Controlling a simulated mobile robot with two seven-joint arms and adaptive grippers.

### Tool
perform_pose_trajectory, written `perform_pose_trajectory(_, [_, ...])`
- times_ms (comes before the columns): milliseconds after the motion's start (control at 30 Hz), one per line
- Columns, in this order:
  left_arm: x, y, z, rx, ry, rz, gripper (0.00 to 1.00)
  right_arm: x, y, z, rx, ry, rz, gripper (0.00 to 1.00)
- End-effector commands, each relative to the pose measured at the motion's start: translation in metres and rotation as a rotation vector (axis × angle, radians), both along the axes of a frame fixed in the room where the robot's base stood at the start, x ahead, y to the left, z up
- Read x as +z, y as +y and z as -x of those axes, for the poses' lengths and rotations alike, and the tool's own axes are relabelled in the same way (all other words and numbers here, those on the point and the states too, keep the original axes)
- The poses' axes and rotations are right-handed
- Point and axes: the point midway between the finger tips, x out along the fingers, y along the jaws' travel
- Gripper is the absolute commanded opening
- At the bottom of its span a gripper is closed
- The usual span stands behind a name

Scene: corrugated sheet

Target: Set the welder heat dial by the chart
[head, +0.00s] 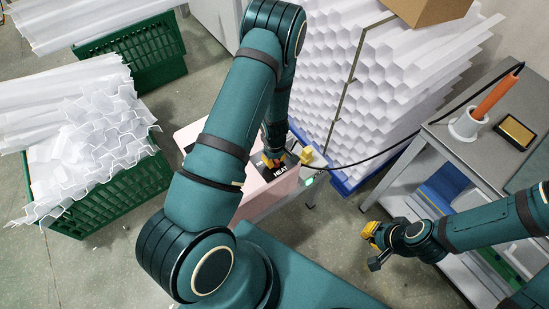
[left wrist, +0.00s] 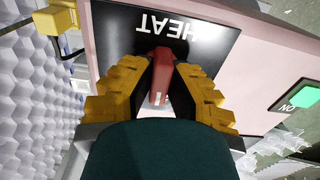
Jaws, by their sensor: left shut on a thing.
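The welder's control box (head: 262,190) is pale pink and stands at the middle of the head view. Its black heat panel (left wrist: 205,30) reads HEAT, upside down in the left wrist view. A red dial knob (left wrist: 161,72) stands on that panel. My left gripper (head: 272,159) is at the panel. Its yellow fingers (left wrist: 160,88) are shut on the red knob in the left wrist view. The fingers hide part of the knob and any scale around it. My right gripper (head: 374,246) is over the floor, away from the box; its opening is unclear. I cannot make out a chart.
A green ON button (left wrist: 304,95) is on the box. A yellow plug (head: 308,155) with a black cable leads to the bench (head: 445,130), where an orange-handled tool (head: 497,94) stands in a white holder. Corrugated sheets (head: 385,80) stack behind; green crates (head: 125,195) stand left.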

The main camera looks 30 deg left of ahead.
Motion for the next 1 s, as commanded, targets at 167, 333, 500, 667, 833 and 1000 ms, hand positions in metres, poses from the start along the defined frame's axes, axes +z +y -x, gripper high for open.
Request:
perform_pose_trajectory(167, [0.0,0.0,0.001,0.105,0.003,0.001,0.0,0.003,0.0,0.0,-0.002,-0.002,0.0,0.0])
perform_pose_trajectory(333, [0.0,0.0,0.001,0.204,0.002,0.001,0.0,0.005,0.0,-0.001,-0.002,-0.003,0.0,0.0])
perform_pose_trajectory(500, [0.0,0.0,0.001,0.298,0.002,0.001,0.0,0.008,0.0,-0.002,-0.004,-0.005,0.001,0.0])
perform_pose_trajectory(667, [0.0,0.0,0.001,0.382,0.003,0.0,0.0,0.01,0.0,-0.003,-0.005,-0.007,0.002,0.0])
perform_pose_trajectory(833, [-0.001,0.0,0.001,0.461,0.003,0.0,0.0,0.012,-0.001,-0.004,-0.006,-0.008,0.002,0.0])
perform_pose_trajectory(1000, [-0.001,0.0,0.001,0.531,0.003,0.0,0.0,0.014,-0.001,-0.004,-0.008,-0.01,0.002,0.0])
